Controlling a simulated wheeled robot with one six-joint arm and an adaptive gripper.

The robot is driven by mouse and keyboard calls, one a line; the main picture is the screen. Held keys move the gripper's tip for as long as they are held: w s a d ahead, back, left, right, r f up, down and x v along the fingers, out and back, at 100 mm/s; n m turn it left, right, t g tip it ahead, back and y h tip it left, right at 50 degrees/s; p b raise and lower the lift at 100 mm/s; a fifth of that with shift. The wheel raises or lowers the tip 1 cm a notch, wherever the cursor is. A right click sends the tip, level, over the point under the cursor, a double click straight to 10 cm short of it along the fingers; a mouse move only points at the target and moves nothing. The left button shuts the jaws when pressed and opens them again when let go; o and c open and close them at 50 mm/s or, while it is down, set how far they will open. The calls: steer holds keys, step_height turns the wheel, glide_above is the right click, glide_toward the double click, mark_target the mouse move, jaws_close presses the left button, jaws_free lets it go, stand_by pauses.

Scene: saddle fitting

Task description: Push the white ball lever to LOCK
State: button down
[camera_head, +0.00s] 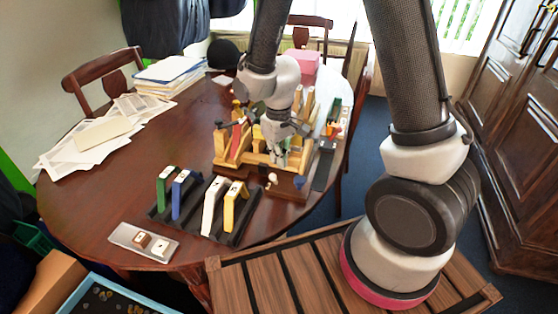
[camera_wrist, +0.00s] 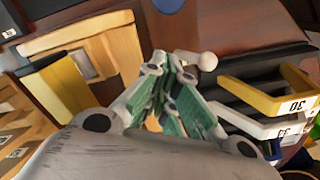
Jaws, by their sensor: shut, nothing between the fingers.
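The white ball lever (camera_head: 272,178) is at the front left of the wooden fixture (camera_head: 290,187) on the table. In the wrist view its white ball (camera_wrist: 207,61) shows just right of my fingertips. My gripper (camera_head: 278,158) points down over the fixture, behind the lever in the head view. In the wrist view my gripper (camera_wrist: 172,60) is shut and empty, its green-padded fingers together. The tips are close to the ball; I cannot tell whether they touch it. No LOCK mark is readable.
A dark rack (camera_head: 215,212) with blue, green, white and yellow saddles stands left of the fixture. A blue knob (camera_head: 299,182) is right of the lever. Yellow wooden blocks (camera_wrist: 90,60) are close to my gripper. Papers (camera_head: 95,135) lie at the far left; the table between is clear.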

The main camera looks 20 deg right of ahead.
steer(key=shift+w+r, duration=0.15)
steer(key=shift+r, duration=0.3)
step_height(320, 180, up, 6)
stand_by(0.4)
steer(key=shift+d, duration=0.1)
steer(key=s+d+r+m+t, duration=0.4)
steer(key=s+d+r, duration=1.2)
steer(key=r, duration=0.3)
steer(key=shift+s+d+r+m, duration=0.15)
steer(key=shift+s+r+m, duration=0.05)
steer(key=shift+s+m, duration=0.25)
